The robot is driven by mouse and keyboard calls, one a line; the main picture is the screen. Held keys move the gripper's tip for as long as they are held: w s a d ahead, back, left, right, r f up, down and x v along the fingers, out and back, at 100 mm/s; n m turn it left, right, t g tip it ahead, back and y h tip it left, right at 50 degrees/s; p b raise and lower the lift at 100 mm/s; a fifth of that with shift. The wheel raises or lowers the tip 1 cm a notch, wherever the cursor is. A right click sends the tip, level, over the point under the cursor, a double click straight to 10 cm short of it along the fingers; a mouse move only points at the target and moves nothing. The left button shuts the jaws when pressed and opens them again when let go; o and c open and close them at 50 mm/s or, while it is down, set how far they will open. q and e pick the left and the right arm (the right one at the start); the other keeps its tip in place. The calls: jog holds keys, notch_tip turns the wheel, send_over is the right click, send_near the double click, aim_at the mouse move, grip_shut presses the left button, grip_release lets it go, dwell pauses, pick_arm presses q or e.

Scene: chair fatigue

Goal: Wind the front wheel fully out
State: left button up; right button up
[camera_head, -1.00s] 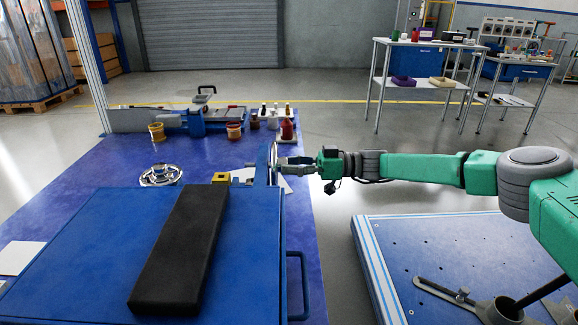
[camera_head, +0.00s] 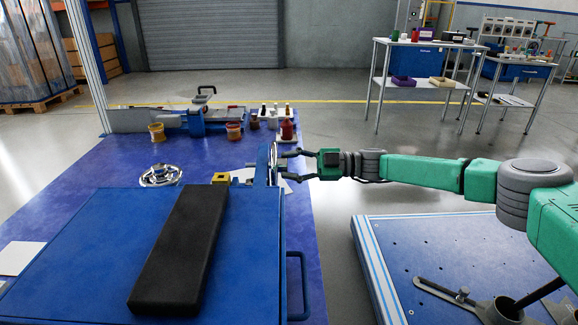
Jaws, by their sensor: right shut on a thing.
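The front wheel (camera_head: 274,158) is a pale metal wheel seen nearly edge-on, at the right side of the blue machine. My right gripper (camera_head: 286,165) reaches it from the right along a green arm. Its two fingers show one above the other, with a gap between them, and their tips are at the wheel. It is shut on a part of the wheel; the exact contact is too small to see. A second, chrome wheel (camera_head: 160,176) lies flat further left. My left gripper is not in view.
A black bar-shaped pad (camera_head: 180,250) lies on the blue cover (camera_head: 80,245) in front. A yellow block (camera_head: 221,178) sits near the front wheel. Several pots and bottles stand behind. A blue perforated table (camera_head: 450,250) is at the lower right, with open floor between.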

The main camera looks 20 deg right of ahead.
jog(key=shift+d+f+n, duration=0.15)
jog(key=shift+f+n, duration=0.3)
jog(key=shift+n, duration=0.05)
jog(key=o, duration=1.1)
jog(key=shift+o, duration=0.2)
jog(key=shift+r, duration=0.15)
jog(key=shift+d+r, duration=0.1)
jog(key=shift+d, duration=0.05)
jog(key=v, duration=1.1)
jog(key=shift+d, duration=0.4)
jog(key=shift+s, duration=0.1)
